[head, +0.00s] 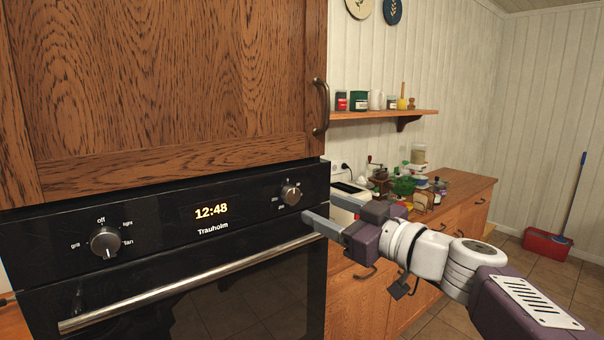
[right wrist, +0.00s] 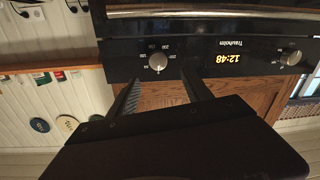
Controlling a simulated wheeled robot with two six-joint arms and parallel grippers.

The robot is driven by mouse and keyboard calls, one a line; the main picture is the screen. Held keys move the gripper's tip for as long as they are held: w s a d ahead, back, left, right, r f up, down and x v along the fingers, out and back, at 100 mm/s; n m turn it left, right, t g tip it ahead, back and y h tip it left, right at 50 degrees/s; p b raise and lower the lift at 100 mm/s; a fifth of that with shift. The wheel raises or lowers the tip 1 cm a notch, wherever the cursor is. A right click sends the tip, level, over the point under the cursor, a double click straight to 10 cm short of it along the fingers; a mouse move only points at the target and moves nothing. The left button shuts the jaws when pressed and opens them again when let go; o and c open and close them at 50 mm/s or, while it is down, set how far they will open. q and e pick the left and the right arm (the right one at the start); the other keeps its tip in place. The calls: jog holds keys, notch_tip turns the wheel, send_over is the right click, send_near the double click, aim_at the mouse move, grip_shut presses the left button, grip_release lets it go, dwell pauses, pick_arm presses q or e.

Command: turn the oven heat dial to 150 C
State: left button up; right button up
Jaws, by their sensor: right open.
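The oven heat dial (head: 291,194) is a round silver knob at the right end of the black oven panel (head: 160,217). Small marks ring it, too small to read surely in the head view. My right gripper (head: 318,208) is open and empty, just right of and slightly below the dial. In the right wrist view, which is upside down, the dial (right wrist: 158,61) shows beyond and between the two fingertips (right wrist: 160,80), with no visible contact. Its exact setting is hard to read. My left gripper is not in view.
A function dial (head: 105,241) sits at the panel's left, with a clock display (head: 211,211) between. The oven handle (head: 190,284) runs below the panel and sticks out. A wooden cabinet (head: 160,80) is above. A cluttered counter (head: 465,187) stands to the right.

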aim_at(294, 197)
jog(key=p+x, duration=0.3)
jog(key=x, duration=0.5)
jog(key=shift+w+f, duration=0.15)
jog(key=shift+w, duration=0.25)
jog(key=shift+w+a+f, duration=0.1)
jog(key=shift+w+a, duration=0.05)
jog(key=shift+c, duration=0.4)
